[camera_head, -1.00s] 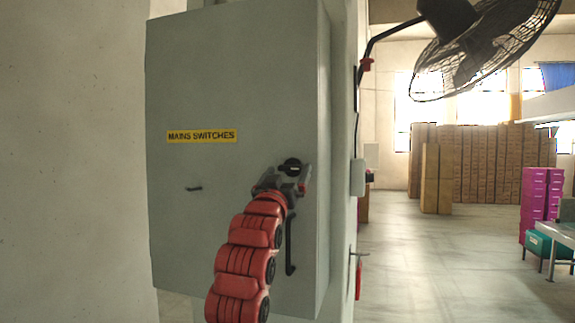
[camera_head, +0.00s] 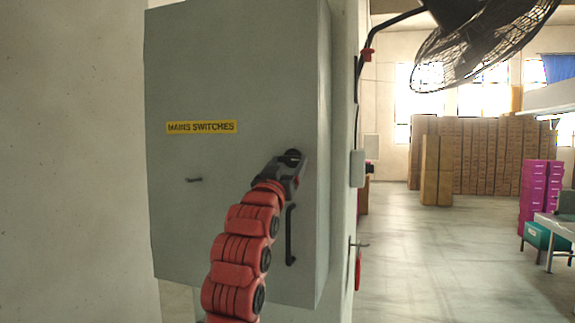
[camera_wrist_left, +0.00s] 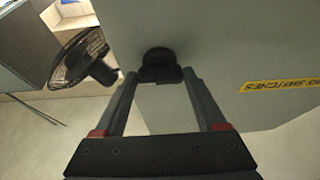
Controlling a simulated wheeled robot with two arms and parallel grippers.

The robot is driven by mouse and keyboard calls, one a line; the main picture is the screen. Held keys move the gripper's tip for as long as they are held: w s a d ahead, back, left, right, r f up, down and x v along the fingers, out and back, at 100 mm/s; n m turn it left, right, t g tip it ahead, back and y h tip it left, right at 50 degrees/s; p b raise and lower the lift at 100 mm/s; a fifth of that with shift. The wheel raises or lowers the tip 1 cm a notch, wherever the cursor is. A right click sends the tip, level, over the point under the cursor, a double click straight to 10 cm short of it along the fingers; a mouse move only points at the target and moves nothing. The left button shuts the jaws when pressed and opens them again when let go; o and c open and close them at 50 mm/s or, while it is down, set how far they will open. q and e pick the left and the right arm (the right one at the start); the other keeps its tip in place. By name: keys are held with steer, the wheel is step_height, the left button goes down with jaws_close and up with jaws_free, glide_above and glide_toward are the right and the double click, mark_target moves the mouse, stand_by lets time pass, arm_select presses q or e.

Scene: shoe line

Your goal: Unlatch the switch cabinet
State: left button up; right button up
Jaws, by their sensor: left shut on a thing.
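The switch cabinet (camera_head: 230,75) is a tall grey box with a yellow "MAINS SWITCHES" label (camera_head: 201,127). A dark latch knob (camera_head: 292,155) sits near its door's right edge, above a black bar handle (camera_head: 290,234). My left gripper (camera_head: 291,164) is shut on the knob. In the left wrist view the black knob (camera_wrist_left: 159,58) lies between the two fingertips (camera_wrist_left: 161,77), and its exact turn cannot be told. The cabinet door lies flush with no visible gap. My right gripper is not in view.
A black fan (camera_head: 478,40) hangs at upper right. Stacked brown boxes (camera_head: 485,155) and pink boxes (camera_head: 538,195) stand far back at right. The floor right of the cabinet (camera_head: 420,260) is open.

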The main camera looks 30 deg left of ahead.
arm_select(q)
steer(key=shift+m, duration=0.3)
steer(key=o, duration=1.3)
steer(key=shift+s, duration=0.1)
steer(key=b+v, duration=1)
steer(key=v, duration=0.7)
steer(key=shift+s+a+f, duration=0.1)
steer(key=shift+s+f, duration=0.05)
